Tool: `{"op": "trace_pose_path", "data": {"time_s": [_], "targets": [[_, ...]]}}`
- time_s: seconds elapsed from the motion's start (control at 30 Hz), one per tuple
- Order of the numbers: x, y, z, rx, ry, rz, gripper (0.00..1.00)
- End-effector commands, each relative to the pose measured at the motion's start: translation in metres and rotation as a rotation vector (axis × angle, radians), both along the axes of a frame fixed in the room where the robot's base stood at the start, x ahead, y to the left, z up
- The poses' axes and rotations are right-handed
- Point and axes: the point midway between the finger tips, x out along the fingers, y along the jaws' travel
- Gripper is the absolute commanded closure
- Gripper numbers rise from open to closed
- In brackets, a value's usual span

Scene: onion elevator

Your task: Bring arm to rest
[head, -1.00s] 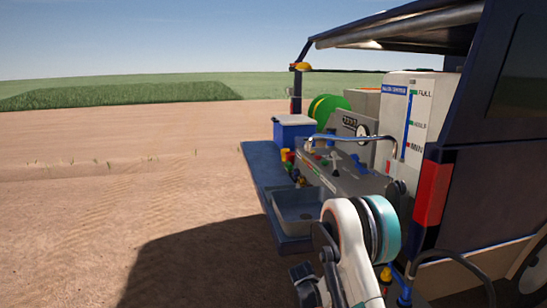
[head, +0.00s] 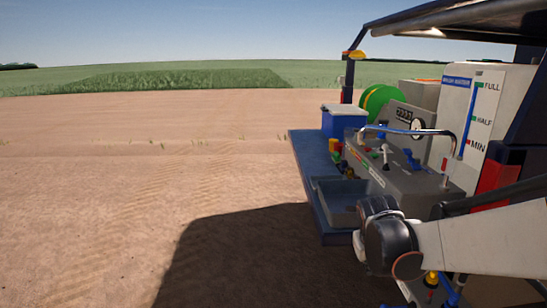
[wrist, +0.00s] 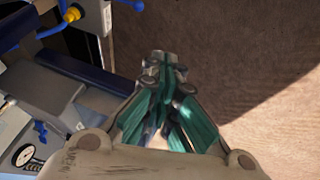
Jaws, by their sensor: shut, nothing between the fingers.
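My gripper (wrist: 164,68) shows in the wrist view with its green fingers shut and nothing between them. It is over bare brown ground, to the right of the vehicle's tailgate equipment. In the head view my pale arm reaches in from the right edge, in front of the vehicle's rear. A dark joint of it is beside the grey sink basin (head: 338,195). The fingertips cannot be made out in the head view.
A blue shelf (head: 305,165) on the vehicle's rear carries a blue box (head: 342,122) and a grey tap panel (head: 400,175). A white tank (head: 480,110) with level marks stands behind. Open ground lies left.

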Motion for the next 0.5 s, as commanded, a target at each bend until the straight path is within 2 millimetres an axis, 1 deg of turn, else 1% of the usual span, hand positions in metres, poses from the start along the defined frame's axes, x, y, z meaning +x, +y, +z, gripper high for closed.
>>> {"op": "trace_pose_path", "data": {"time_s": [0.03, 0.2, 0.3, 0.5], "targets": [[-0.014, 0.003, 0.012, 0.011, -0.011, 0.002, 1.0], [-0.055, 0.014, 0.04, 0.051, -0.047, 0.006, 1.0], [-0.079, 0.02, 0.054, 0.073, -0.069, 0.009, 1.0], [-0.129, 0.032, 0.071, 0.119, -0.112, 0.012, 1.0]]}}
